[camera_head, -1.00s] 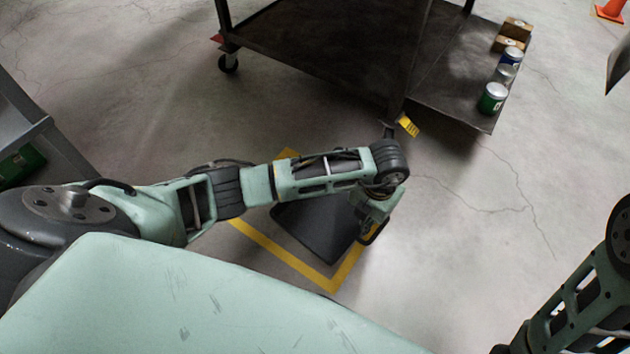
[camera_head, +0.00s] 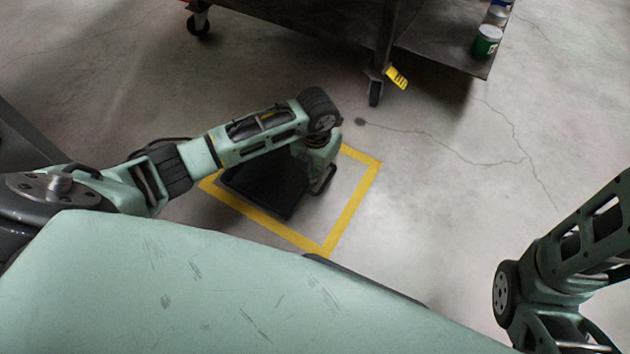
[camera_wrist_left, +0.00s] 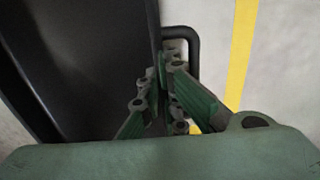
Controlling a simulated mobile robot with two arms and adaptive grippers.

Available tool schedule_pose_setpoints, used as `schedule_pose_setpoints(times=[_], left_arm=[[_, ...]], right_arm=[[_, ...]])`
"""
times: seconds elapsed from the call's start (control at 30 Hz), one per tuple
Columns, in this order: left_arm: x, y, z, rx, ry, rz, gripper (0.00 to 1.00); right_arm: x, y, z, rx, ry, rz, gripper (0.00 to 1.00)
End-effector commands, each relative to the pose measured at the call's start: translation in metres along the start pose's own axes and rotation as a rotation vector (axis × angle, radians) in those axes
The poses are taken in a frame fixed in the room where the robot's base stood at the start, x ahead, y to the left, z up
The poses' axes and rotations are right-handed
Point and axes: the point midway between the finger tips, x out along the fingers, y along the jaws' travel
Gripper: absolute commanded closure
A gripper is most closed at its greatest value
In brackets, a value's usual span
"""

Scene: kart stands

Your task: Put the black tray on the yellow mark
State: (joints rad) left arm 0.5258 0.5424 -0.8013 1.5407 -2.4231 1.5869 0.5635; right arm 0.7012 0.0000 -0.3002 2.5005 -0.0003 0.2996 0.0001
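The black tray (camera_head: 262,188) is over the floor inside the yellow mark (camera_head: 350,205), a square outline, nearer its left side. A gap of bare floor shows between the tray and the mark's right line. My left gripper (camera_head: 318,178) reaches down at the tray's right side, by its dark loop handle. In the left wrist view the fingers (camera_wrist_left: 163,105) sit on both sides of the black tray's edge (camera_wrist_left: 153,30), close together beside the handle (camera_wrist_left: 196,50). The yellow line (camera_wrist_left: 240,55) runs apart from the tray. Whether the tray touches the floor is unclear. My right gripper is out of view.
A dark metal cart (camera_head: 440,48) on wheels stands at the back, with cans (camera_head: 487,41) on its lower shelf and a yellow tag (camera_head: 397,78). Open concrete floor lies right of the mark. A grey structure (camera_head: 25,145) is at the left edge.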

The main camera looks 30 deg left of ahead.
Motion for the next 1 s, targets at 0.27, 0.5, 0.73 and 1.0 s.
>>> schedule_pose_setpoints(times=[0.27, 0.5, 0.73, 1.0], left_arm=[[0.035, -0.001, 0.001, -0.001, -0.001, 0.000, 1.00], [0.032, -0.001, 0.000, -0.001, -0.001, 0.001, 1.00], [0.035, -0.001, 0.000, -0.001, 0.001, 0.000, 0.89], [0.035, -0.001, 0.000, 0.000, 0.001, 0.000, 0.77]], right_arm=[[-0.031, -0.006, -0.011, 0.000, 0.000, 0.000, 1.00], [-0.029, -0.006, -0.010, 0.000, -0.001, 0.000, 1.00], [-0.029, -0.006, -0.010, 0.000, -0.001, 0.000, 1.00], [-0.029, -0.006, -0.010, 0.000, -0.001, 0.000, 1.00]])
